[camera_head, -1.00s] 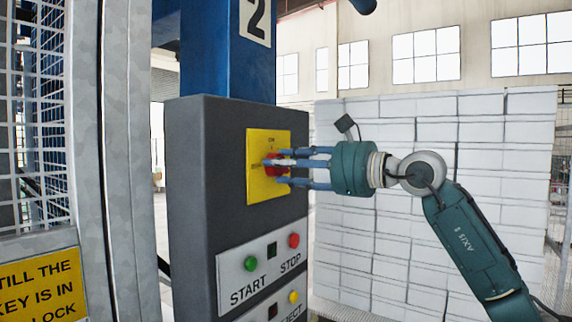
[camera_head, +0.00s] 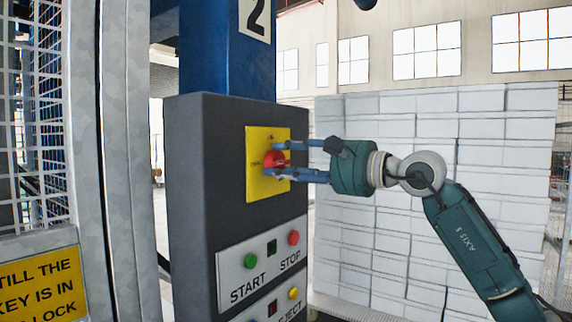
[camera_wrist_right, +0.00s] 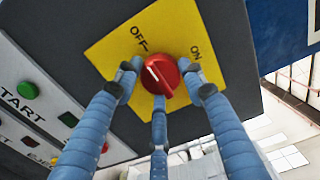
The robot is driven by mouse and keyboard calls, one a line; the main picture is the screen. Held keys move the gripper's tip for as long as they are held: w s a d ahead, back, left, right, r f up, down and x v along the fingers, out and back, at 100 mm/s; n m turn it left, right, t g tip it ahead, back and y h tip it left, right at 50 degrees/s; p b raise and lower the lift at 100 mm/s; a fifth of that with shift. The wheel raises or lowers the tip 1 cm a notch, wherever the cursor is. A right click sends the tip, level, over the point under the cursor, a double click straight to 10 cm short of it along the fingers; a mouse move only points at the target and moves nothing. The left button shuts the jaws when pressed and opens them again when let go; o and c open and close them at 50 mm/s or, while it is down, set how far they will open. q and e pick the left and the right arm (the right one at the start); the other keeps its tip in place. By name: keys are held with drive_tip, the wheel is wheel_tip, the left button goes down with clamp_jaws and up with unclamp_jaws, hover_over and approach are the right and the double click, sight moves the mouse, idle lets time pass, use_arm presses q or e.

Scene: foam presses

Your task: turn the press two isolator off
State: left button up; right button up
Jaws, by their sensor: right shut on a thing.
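The press two isolator is a round red knob (camera_head: 274,161) on a yellow plate (camera_head: 257,183), on the front of a dark grey control box. In the right wrist view the red knob (camera_wrist_right: 162,74) has a white mark, which points roughly towards the OFF label (camera_wrist_right: 138,38). The ON label (camera_wrist_right: 196,52) is to its right. My right gripper (camera_head: 285,160) is shut on the knob, its three blue fingers around the rim. The right gripper's fingertips (camera_wrist_right: 160,85) also show there. My left gripper is not in view.
Below the isolator, a pale panel (camera_head: 233,262) carries a green START button (camera_head: 250,261) and a red STOP button (camera_head: 293,238). A mesh guard (camera_head: 35,130) with a yellow sign (camera_head: 40,290) stands at the left. White stacked blocks (camera_head: 480,150) stand behind my right arm.

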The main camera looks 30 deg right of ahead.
drive_tip(key=shift+a+n, duration=0.15)
drive_tip(key=shift+n, duration=0.15)
drive_tip(key=o, duration=1.1)
drive_tip(key=shift+s, duration=0.1)
drive_tip(key=shift+o, duration=0.3)
drive_tip(key=shift+s+a, duration=0.1)
drive_tip(key=shift+a, duration=0.15)
drive_tip(key=shift+s+d+f, duration=0.1)
drive_tip(key=shift+s+d, duration=0.1)
drive_tip(key=shift+d, duration=0.15)
drive_tip(key=v, duration=1.1)
drive_tip(key=shift+s, duration=0.25)
drive_tip(key=shift+a, duration=0.15)
